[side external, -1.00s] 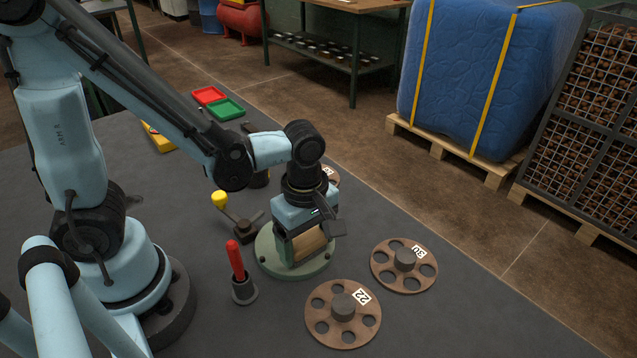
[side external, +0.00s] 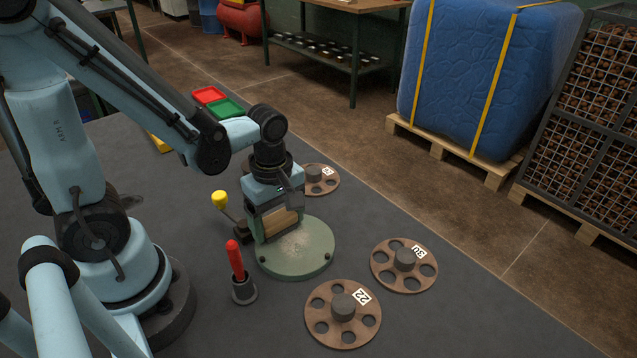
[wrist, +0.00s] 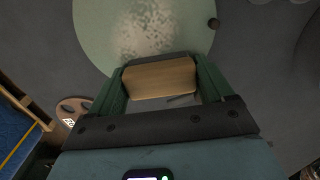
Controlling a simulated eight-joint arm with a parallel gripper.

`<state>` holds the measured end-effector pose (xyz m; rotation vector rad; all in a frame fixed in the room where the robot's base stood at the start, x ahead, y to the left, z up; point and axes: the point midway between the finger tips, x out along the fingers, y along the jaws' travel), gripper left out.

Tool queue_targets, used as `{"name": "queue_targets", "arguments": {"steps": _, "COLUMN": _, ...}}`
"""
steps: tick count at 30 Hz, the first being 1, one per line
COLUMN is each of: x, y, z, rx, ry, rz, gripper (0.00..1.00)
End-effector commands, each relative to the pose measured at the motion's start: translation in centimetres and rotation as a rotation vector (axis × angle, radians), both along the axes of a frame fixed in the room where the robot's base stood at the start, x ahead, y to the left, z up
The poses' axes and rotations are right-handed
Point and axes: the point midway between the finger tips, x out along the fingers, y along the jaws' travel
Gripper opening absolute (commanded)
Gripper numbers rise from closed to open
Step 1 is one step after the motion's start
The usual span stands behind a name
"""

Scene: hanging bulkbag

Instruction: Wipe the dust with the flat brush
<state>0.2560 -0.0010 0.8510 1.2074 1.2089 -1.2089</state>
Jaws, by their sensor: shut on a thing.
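My gripper (side external: 276,212) is shut on the flat brush (side external: 279,223), a light wooden block, which spans between the fingers in the wrist view (wrist: 160,79). A pale green round plate (side external: 310,264) with dark studs at its rim lies on the dark table. A whitish speckled patch of dust (side external: 295,243) covers its middle, and the dust also shows in the wrist view (wrist: 147,28). The brush is at the plate's far left part, beside the dust patch. The brush's underside is hidden, so I cannot tell whether it touches the plate.
A red-handled tool (side external: 235,259) stands in a dark holder left of the plate. A yellow-knobbed lever (side external: 219,199) is close to my gripper. Brown holed discs lie at the front (side external: 343,314), right (side external: 404,265) and back (side external: 318,178). Red and green trays (side external: 224,108) lie farther back.

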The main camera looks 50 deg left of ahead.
Motion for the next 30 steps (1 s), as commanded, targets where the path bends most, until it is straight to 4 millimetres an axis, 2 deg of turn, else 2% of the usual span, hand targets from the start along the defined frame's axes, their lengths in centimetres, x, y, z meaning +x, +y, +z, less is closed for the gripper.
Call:
{"name": "queue_targets", "arguments": {"steps": 2, "x": 0.0, "y": 0.1, "z": 0.7, "rx": 0.001, "ry": 0.000, "rz": -0.001, "gripper": 0.52}}
{"name": "queue_targets", "arguments": {"steps": 4, "x": -0.2, "y": 0.0, "z": 2.6, "rx": 0.001, "ry": 0.000, "rz": -0.001, "gripper": 0.52}}
{"name": "queue_targets", "arguments": {"steps": 18, "x": -0.1, "y": 0.0, "z": 6.6, "rx": 0.001, "ry": 0.000, "rz": 0.000, "gripper": 0.52}}
{"name": "queue_targets", "arguments": {"steps": 24, "x": -0.1, "y": 0.0, "z": 8.0, "rx": 0.001, "ry": 0.000, "rz": 0.000, "gripper": 0.52}}
{"name": "queue_targets", "arguments": {"steps": 30, "x": -0.1, "y": 0.0, "z": 8.4, "rx": 0.001, "ry": 0.000, "rz": 0.000, "gripper": 0.52}}
